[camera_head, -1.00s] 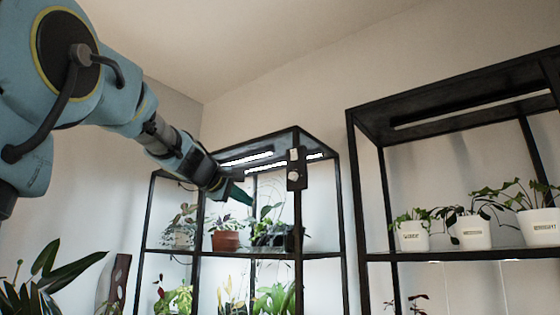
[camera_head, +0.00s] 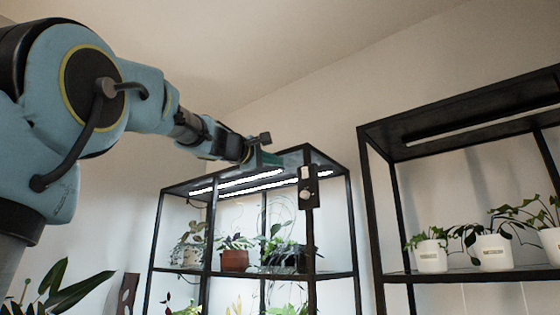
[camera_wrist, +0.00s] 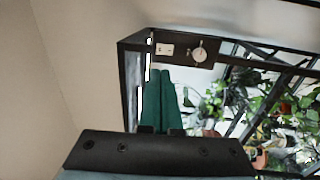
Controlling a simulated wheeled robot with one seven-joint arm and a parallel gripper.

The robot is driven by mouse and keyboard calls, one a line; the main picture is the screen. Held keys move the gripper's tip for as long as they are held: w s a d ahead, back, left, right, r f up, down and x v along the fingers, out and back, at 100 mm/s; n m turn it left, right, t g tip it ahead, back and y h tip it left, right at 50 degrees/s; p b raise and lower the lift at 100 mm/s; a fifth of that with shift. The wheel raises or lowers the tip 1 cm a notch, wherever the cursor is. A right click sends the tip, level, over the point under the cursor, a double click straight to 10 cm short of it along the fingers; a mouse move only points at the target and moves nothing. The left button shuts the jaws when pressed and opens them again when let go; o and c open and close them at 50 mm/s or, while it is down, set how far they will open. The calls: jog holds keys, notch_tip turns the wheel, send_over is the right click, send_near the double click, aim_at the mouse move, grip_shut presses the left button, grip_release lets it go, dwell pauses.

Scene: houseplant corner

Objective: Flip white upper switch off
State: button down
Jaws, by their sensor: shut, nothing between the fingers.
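The white upper switch (camera_head: 305,172) sits near the top of a black switch box on the front post of the lit shelf. In the wrist view the white switch (camera_wrist: 165,49) lies left of a round white knob (camera_wrist: 199,52). The knob also shows below the switch in the head view (camera_head: 306,195). My gripper (camera_head: 280,159) has green fingers and is shut and empty. It is up at the shelf's top edge, left of and a little above the switch. In the wrist view its fingertips (camera_wrist: 161,73) appear just below the switch; contact cannot be told.
The lit shelf's black frame (camera_head: 353,235) surrounds light strips (camera_head: 250,181) and potted plants, including a terracotta pot (camera_head: 234,260). A second black shelf (camera_head: 375,225) with white pots (camera_head: 432,256) stands at the right. Open wall lies between the shelves above.

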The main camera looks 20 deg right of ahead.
aim_at(306, 167)
jog(key=p+x, duration=0.5)
jog(key=x, duration=0.6)
jog(key=shift+a+r, duration=0.1)
jog(key=shift+w+d+p, duration=0.2)
jog(key=shift+d+p, duration=0.2)
jog(key=shift+d, duration=0.05)
jog(key=shift+w, duration=0.1)
jog(key=shift+d+r, duration=0.15)
jog(key=shift+r, duration=0.25)
